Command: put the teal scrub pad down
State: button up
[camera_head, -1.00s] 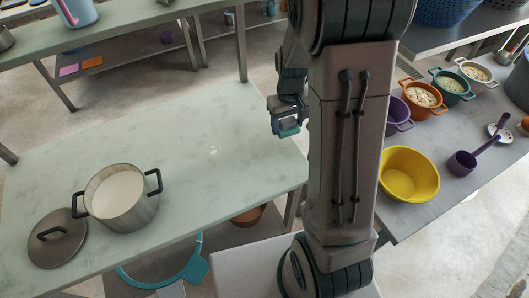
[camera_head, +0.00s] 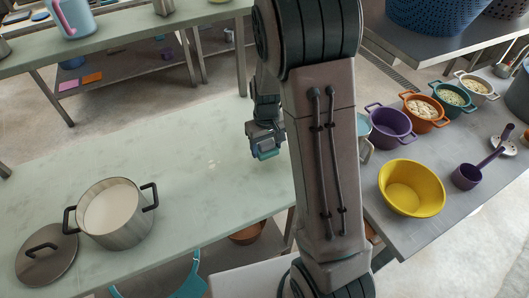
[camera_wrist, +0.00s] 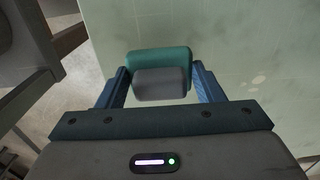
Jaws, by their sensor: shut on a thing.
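The teal scrub pad (camera_wrist: 160,59) is between the two fingers of my gripper (camera_wrist: 160,85) in the wrist view, with a grey block-like part on its near side. In the head view my gripper (camera_head: 265,143) is shut on the teal scrub pad (camera_head: 267,155), which hangs at its lower end. Gripper and pad show over the right part of the pale green marble table (camera_head: 190,175), near its right edge. The height of the pad above the table is hard to tell.
A steel pot (camera_head: 115,213) of white liquid and its lid (camera_head: 47,255) stand at the table's front left. The table's middle is clear.

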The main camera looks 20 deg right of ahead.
aim_at(265, 154)
jog(key=shift+w+a+f, duration=0.15)
jog(key=shift+a, duration=0.05)
jog(key=shift+f, duration=2.05)
jog(key=shift+f, duration=0.2)
jog(key=o, duration=1)
jog(key=shift+r, duration=0.15)
